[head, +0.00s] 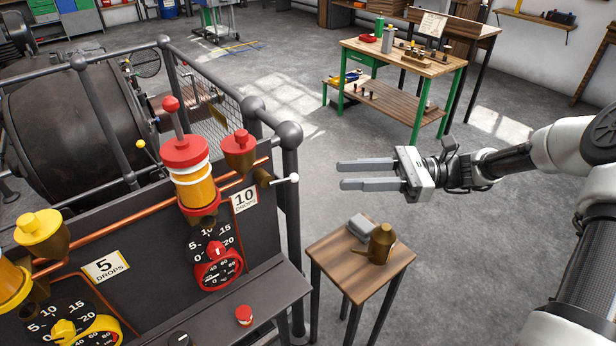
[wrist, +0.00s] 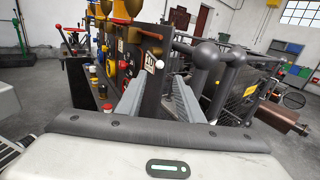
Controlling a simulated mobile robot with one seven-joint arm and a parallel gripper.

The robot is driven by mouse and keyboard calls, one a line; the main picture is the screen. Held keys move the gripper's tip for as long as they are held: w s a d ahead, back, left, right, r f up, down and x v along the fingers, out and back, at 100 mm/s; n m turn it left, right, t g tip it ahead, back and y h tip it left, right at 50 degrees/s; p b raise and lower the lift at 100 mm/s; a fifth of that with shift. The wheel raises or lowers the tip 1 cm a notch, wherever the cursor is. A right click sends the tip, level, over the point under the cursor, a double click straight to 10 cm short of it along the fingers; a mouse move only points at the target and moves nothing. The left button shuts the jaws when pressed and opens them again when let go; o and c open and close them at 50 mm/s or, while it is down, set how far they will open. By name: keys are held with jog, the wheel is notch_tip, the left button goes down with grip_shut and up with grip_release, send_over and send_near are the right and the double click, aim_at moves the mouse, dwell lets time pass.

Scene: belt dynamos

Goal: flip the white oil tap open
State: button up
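The white oil tap (head: 291,178) is a short lever with a white ball end. It sticks out to the right from the brass fitting below a red cup (head: 239,143), beside the "10 DROPS" label.
The dark panel (head: 150,240) carries a red-capped oiler (head: 190,170), dials and a yellow cup (head: 40,232). A railing post (head: 291,220) stands close behind the tap. A small wooden table (head: 335,262) holds a brass can (head: 381,243). Open floor lies behind my gripper.

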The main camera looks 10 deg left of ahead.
send_near(283, 181)
jog(key=a, duration=0.3)
jog(key=a+f, duration=0.1)
jog(key=a, duration=0.1)
jog(key=shift+w+a, duration=0.2)
jog(key=shift+w, duration=0.05)
